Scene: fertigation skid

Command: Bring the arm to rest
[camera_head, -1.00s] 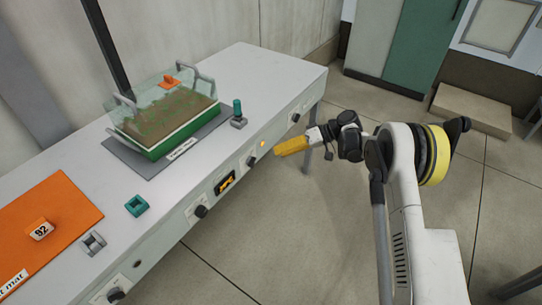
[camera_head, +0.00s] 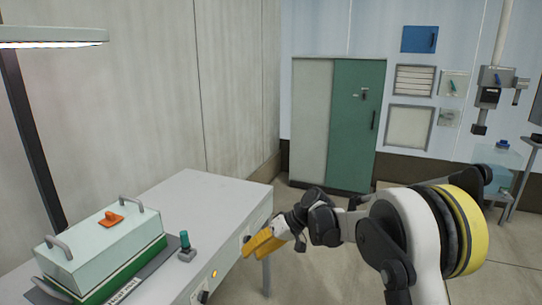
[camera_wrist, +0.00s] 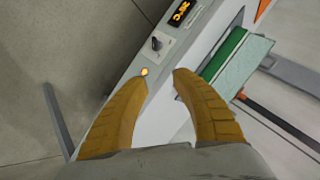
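My gripper (camera_head: 262,243) is beside the front edge of the white bench, near its far end. In the wrist view the two yellow fingers of the gripper (camera_wrist: 160,78) stand apart with nothing between them. Bare bench front shows in the gap. My arm comes in from the right in the head view, bent at the elbow.
The bench (camera_head: 205,196) carries a green tray with a clear lid (camera_head: 105,240) and a small green-topped switch (camera_head: 185,246). An amber light (camera_wrist: 144,72) and a knob (camera_wrist: 156,43) sit on its front. A green-doored cabinet (camera_head: 355,125) stands behind; floor between is clear.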

